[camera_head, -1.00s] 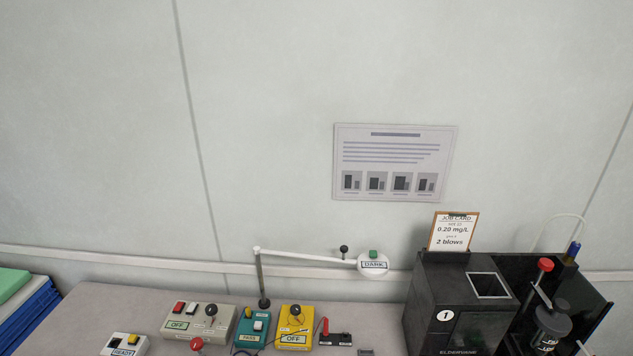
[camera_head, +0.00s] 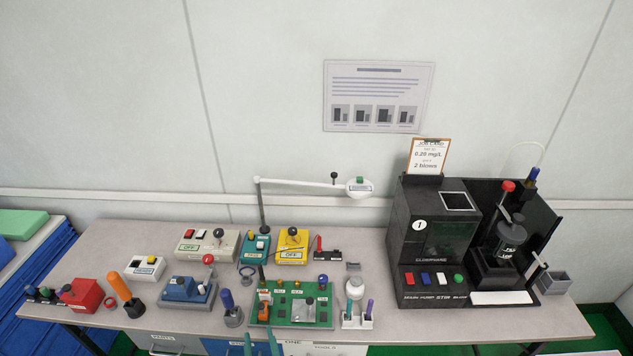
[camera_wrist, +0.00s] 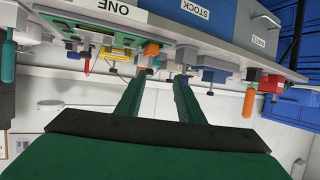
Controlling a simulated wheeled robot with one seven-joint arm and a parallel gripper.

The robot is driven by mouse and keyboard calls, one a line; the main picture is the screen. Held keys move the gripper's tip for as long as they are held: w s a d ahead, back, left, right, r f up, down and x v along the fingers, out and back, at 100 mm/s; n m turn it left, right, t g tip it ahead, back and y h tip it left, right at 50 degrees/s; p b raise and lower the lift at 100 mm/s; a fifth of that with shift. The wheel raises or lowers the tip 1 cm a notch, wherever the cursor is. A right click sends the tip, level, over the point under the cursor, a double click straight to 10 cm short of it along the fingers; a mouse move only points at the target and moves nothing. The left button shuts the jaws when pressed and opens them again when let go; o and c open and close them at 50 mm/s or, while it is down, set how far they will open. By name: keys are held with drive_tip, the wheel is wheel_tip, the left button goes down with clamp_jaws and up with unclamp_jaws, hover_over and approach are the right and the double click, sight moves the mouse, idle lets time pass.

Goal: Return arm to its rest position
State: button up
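My gripper (camera_wrist: 166,78) shows in the wrist view as two green fingers with a clear gap between them and nothing held. In the head view, the tips of my gripper (camera_head: 261,344) show at the bottom edge, in front of the bench's front edge and below the green board. The rest of my arm is out of the head view. In the wrist view, the bench and its devices appear upside down beyond the fingertips, apart from them.
The bench (camera_head: 350,233) holds a green circuit board (camera_head: 290,322), a blue device (camera_head: 187,291), a yellow box (camera_head: 291,246), an orange-handled tool (camera_head: 125,295) and a black tester (camera_head: 437,235). A lamp arm (camera_head: 300,182) rises at the back. Blue crates (camera_head: 40,268) stand at left.

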drive_tip(key=s+d+m+t+h, duration=0.1)
drive_tip(key=s+d, duration=0.3)
drive_tip(key=s, duration=0.5)
drive_tip(key=s+d+r+m+h, duration=0.1)
drive_tip(key=s+d, duration=0.4)
drive_tip(key=s, duration=0.5)
drive_tip(key=s+d+r+m+t+h, duration=0.1)
drive_tip(key=s+d+h, duration=0.1)
drive_tip(key=s+d, duration=0.3)
drive_tip(key=s, duration=0.4)
drive_tip(key=shift+s+m+t, duration=0.25)
drive_tip(key=shift+m+t, duration=0.05)
drive_tip(key=shift+m, duration=0.1)
